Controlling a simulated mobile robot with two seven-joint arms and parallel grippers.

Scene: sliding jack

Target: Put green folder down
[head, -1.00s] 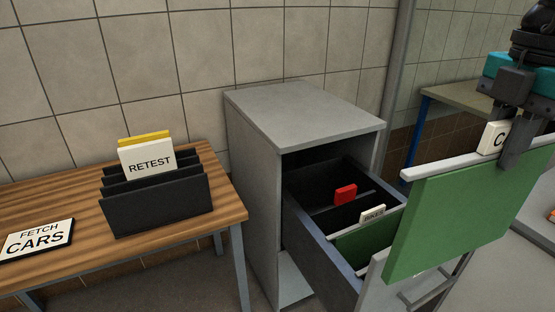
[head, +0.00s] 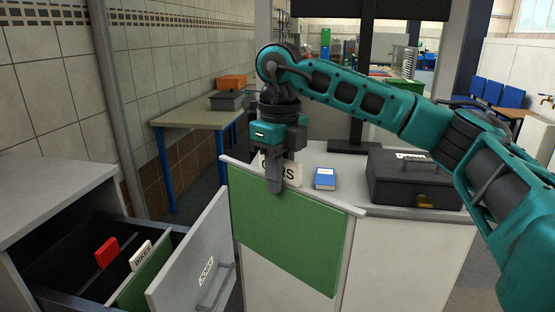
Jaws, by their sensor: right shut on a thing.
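The green folder (head: 290,235) is a flat green sheet with a pale top bar and a white tab (head: 292,172) whose visible letters end in "RS". My right gripper (head: 274,186) points down and is shut on the folder's top edge beside the tab. The folder hangs upright in front of the light counter (head: 400,250), hiding part of its front. I cannot tell if it touches the counter. My left gripper is not in view.
An open drawer (head: 190,265) at lower left holds a green folder tabbed BIKES (head: 141,255) and a red tab (head: 106,252). A wooden-topped table (head: 200,117) stands behind.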

